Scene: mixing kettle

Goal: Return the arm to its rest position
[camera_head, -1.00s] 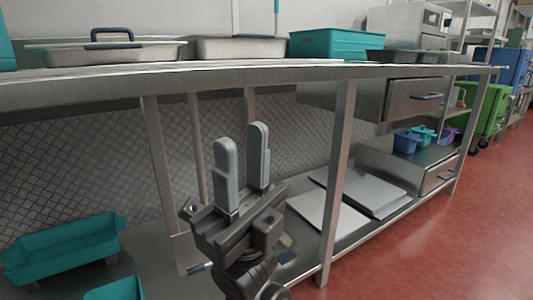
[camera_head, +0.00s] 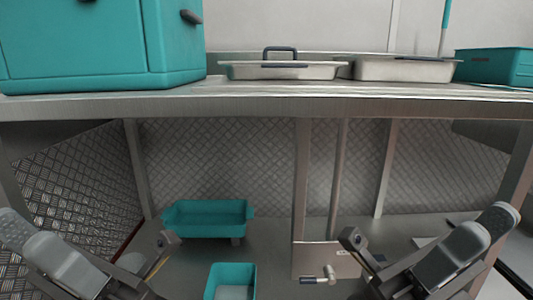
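My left gripper (camera_head: 24,228) is at the lower left of the head view. Its two grey fingers stand apart, one partly behind the other, with nothing between them. My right gripper (camera_head: 492,222) is at the lower right, nearly mirroring the left. Its two fingers also stand apart and hold nothing. Both grippers appear in front of the workbench, below the level of its top. My arms are mostly outside the picture.
A steel workbench (camera_head: 300,106) spans the view. On it stand a teal cabinet (camera_head: 75,45), two lidded trays (camera_head: 290,70) (camera_head: 405,69) and a teal tub (camera_head: 497,66). Teal bins (camera_head: 207,218) (camera_head: 231,272) are below. Bench legs (camera_head: 302,180) stand between the grippers.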

